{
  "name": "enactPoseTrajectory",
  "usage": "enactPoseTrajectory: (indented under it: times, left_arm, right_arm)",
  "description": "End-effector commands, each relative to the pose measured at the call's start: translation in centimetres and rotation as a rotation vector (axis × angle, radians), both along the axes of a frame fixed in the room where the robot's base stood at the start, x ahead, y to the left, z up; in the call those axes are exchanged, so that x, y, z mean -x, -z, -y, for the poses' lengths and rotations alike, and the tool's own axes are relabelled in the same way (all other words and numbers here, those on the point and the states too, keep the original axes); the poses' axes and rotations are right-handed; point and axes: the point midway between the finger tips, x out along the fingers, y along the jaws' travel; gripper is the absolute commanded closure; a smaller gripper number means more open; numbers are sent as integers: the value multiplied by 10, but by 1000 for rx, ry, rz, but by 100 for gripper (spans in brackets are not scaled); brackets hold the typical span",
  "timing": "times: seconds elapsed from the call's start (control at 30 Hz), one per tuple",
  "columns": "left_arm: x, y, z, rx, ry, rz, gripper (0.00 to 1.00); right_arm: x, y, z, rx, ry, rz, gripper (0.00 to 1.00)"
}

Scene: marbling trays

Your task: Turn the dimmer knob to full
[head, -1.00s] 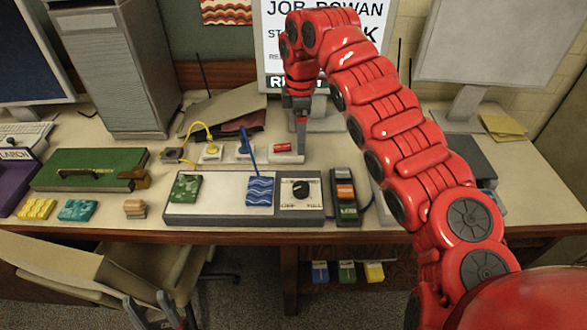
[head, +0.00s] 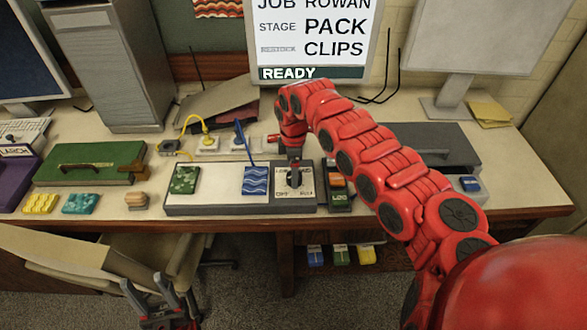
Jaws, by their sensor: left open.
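The dimmer box (head: 308,205) is at the front right end of the grey panel on the desk, with OFF at its lower left and FULL at its lower right. My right gripper (head: 294,166) points down over the dimmer knob from behind. It hides most of the knob, so I cannot tell where the knob points, whether the fingers touch it or whether they are shut. My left gripper (head: 150,286) is open and empty, low at the left in front of the desk.
The grey panel (head: 215,208) also bears a green camouflage tile (head: 185,180) and a blue wavy tile (head: 255,181). A block with coloured keys (head: 338,198) stands close right of the dimmer. The screen (head: 315,40) behind reads READY and PACK CLIPS.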

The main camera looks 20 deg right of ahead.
Motion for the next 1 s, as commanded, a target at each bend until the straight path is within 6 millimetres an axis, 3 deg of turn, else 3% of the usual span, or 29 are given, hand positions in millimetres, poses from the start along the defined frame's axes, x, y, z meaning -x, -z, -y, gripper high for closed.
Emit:
enactPoseTrajectory:
  times: [0.17, 0.43, 0.9, 1.0]
  left_arm:
    - [0, -3, 0, 0, 0, 0, 50]
    - [0, -3, 0, 0, 0, 0, 50]
    - [0, -3, 0, 0, 0, 0, 50]
    - [0, -3, 0, 0, 0, 0, 50]
  right_arm:
    - [0, 11, 0, -1, 0, 2, 11]
    - [0, 12, 0, 0, 0, 4, 13]
    - [0, 11, 0, 1, 1, 3, 97]
    - [0, 11, 0, 1, 3, 3, 97]
